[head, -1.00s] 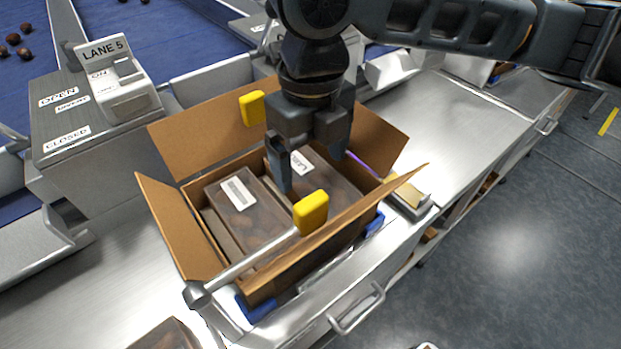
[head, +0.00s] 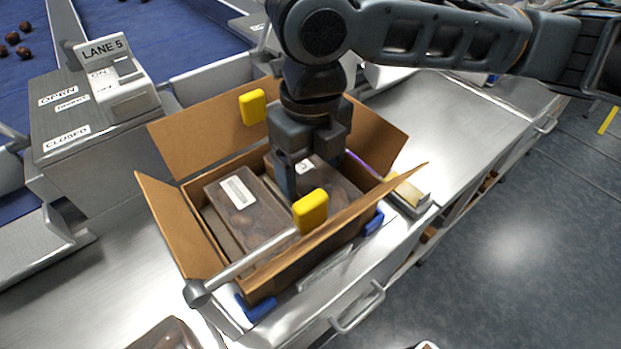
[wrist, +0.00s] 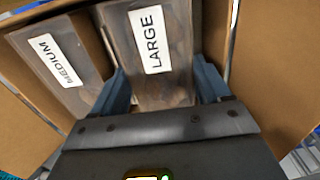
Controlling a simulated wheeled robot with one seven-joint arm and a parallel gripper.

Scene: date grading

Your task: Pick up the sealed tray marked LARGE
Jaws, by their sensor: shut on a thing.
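The tray marked LARGE (wrist: 152,72) is a clear-lidded tray of dark dates with a white label, inside an open cardboard box (head: 173,222). In the head view the LARGE tray (head: 345,185) is at the box's right side, partly hidden by my gripper. My gripper (wrist: 165,92) is shut on the LARGE tray, one finger on each side of it. In the head view my gripper (head: 310,185) reaches down into the box. The tray marked MEDIUM (wrist: 62,70) lies beside it on the left, also in the head view (head: 245,208).
Yellow-tipped clamps (head: 311,211) stand at the box's near and far sides. The LANE 5 post (head: 117,75) and a blue belt (head: 150,30) are at back left. Another tray (head: 168,336) shows at the bottom edge. The steel counter (head: 440,125) to the right is mostly clear.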

